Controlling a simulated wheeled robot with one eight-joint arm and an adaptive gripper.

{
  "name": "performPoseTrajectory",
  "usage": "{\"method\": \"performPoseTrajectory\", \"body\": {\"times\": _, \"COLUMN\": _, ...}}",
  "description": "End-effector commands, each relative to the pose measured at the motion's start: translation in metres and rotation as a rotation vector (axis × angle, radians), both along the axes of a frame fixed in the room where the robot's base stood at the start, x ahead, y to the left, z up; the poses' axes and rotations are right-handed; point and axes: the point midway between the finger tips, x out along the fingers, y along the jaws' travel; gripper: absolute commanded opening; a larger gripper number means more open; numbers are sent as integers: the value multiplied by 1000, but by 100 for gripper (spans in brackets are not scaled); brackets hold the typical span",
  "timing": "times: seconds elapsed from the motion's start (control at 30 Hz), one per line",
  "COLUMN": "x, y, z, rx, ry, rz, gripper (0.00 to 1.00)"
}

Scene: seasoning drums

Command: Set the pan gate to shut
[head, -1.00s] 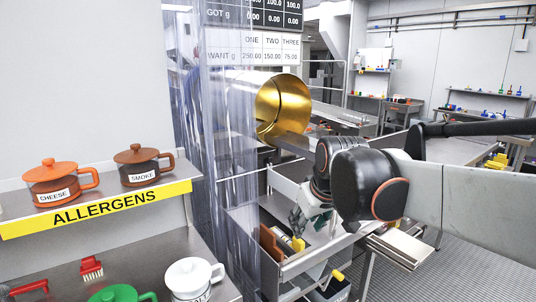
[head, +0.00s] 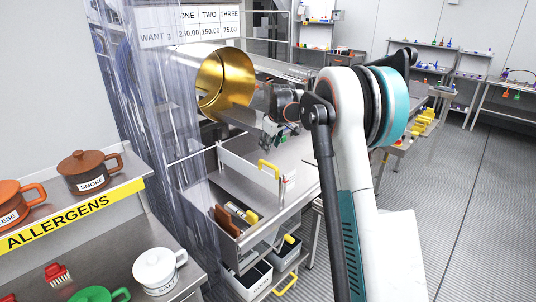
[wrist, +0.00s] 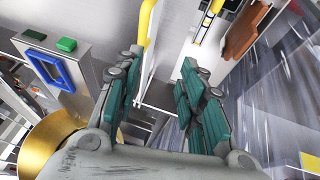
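A pale upright panel with a yellow handle (head: 268,169) stands at the front of the steel bench below the golden drum (head: 226,80). I cannot tell for sure whether this panel is the pan gate. My gripper (head: 268,145) is just above and behind the handle in the head view, partly hidden by my arm. In the wrist view my gripper (wrist: 155,100) is open, with teal finger pads apart and nothing held. A yellow bar (wrist: 148,25) stands beyond the left finger, apart from the pads.
A steel box with a blue frame (wrist: 45,68) and green buttons is left of the fingers in the wrist view. A tray with brown boards (head: 227,220), bins (head: 255,277) and a clear strip curtain (head: 165,130) are close by. The grey floor at right is open.

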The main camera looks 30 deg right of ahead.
Motion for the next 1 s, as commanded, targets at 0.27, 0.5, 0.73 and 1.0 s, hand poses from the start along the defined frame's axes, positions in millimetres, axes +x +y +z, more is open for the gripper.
{"method": "performPoseTrajectory", "body": {"times": 0.27, "x": 25, "y": -32, "z": -19, "rx": -13, "ry": 13, "rz": 26, "gripper": 36}}
{"method": "performPoseTrajectory", "body": {"times": 0.5, "x": 34, "y": -34, "z": -39, "rx": -14, "ry": 14, "rz": 28, "gripper": 36}}
{"method": "performPoseTrajectory", "body": {"times": 0.73, "x": 52, "y": -36, "z": -77, "rx": -14, "ry": 14, "rz": 28, "gripper": 36}}
{"method": "performPoseTrajectory", "body": {"times": 1.0, "x": 72, "y": -37, "z": -119, "rx": -14, "ry": 14, "rz": 28, "gripper": 36}}
